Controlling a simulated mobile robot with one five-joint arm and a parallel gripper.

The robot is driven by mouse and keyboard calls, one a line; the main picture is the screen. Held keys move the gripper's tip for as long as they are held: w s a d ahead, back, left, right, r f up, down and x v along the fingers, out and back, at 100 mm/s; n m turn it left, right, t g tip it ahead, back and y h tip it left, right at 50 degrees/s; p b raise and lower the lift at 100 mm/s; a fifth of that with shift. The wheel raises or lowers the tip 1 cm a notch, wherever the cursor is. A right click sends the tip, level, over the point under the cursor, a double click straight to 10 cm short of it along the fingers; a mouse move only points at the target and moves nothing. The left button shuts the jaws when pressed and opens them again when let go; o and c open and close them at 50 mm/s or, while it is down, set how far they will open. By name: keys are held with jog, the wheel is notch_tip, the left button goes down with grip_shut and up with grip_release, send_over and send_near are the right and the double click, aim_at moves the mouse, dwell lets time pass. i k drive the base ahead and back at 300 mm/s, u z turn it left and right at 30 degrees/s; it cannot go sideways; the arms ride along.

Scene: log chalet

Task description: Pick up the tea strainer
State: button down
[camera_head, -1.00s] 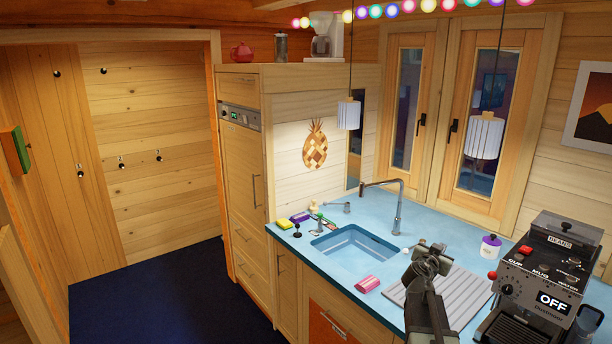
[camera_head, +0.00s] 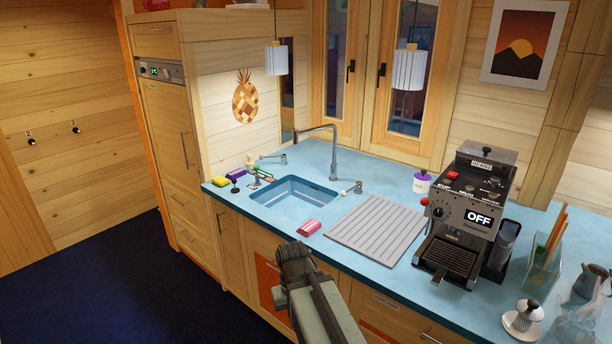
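I cannot make out a tea strainer for certain. Small items stand by the sink (camera_head: 296,192), and a small metal piece lies among them at its left (camera_head: 254,182), too small to identify. My gripper (camera_head: 294,254) is dark grey and seen from behind, in front of the counter's front edge in the picture. Its fingertips are hidden, so I cannot see whether it is open or holds anything.
The blue counter (camera_head: 390,274) bears a pink packet (camera_head: 310,228), a ribbed drainboard (camera_head: 378,229), a coffee machine (camera_head: 466,218) and a lidded jar (camera_head: 422,182). A tall faucet (camera_head: 334,155) rises behind the sink. A glass holder (camera_head: 541,268) and glassware stand at right.

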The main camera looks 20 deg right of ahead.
aim_at(529, 311)
jog(key=z, duration=1.45)
jog(key=k, duration=0.7)
jog(key=z, duration=0.45)
jog(key=i, duration=0.5)
